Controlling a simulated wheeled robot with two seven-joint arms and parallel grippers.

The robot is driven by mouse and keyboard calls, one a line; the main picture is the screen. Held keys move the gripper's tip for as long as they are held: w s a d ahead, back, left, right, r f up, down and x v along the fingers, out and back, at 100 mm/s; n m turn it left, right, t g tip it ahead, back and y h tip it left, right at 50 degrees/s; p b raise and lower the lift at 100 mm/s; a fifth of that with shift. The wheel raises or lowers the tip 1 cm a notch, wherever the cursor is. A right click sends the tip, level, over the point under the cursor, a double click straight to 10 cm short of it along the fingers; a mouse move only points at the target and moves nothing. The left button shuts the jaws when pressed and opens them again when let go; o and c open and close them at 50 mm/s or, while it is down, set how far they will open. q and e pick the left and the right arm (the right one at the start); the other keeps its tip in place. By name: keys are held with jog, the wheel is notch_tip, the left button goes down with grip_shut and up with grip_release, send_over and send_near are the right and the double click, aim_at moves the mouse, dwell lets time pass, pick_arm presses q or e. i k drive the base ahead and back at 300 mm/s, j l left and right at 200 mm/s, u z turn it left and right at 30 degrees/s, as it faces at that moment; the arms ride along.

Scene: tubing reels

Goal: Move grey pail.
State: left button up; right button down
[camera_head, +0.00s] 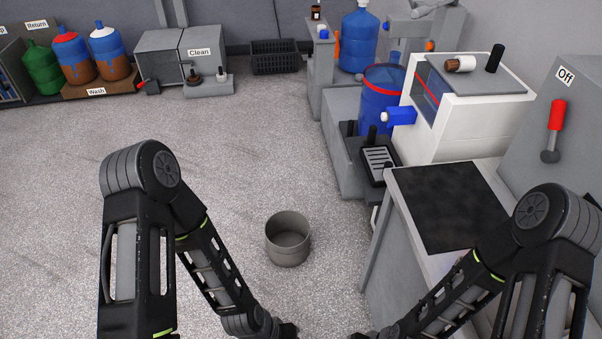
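The grey pail (288,252) stands upright on the speckled floor, a little below the middle of the view. Its top is open and it looks empty inside. My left arm comes in from the left and bends down to the bottom edge, below the pail. My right arm comes in from the right and also reaches the bottom edge. Both arms end near the bottom middle, apart from the pail in the picture. The fingers of both grippers are cut off by the frame's lower edge.
A grey bench with a black mat (447,205) stands right of the pail. Behind it are a white machine (470,120), a blue barrel (380,100) and a drip tray (379,163). A black crate (275,57) and bottles stand at the back.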

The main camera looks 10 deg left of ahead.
aim_at(287, 232)
jog(key=z, duration=0.5)
jog(key=j+z, duration=1.1)
jog(key=z, duration=0.15)
jog(key=j+z, duration=0.4)
jog(key=k+j+z, duration=0.1)
jog(key=k+j, duration=0.15)
jog(key=j, duration=0.25)
jog(key=k+j, duration=0.3)
jog(key=j, duration=0.2)
jog(key=k+j+z, duration=0.15)
jog(key=j, duration=0.35)
jog(key=k+j+z, duration=0.1)
jog(key=k+j, duration=0.3)
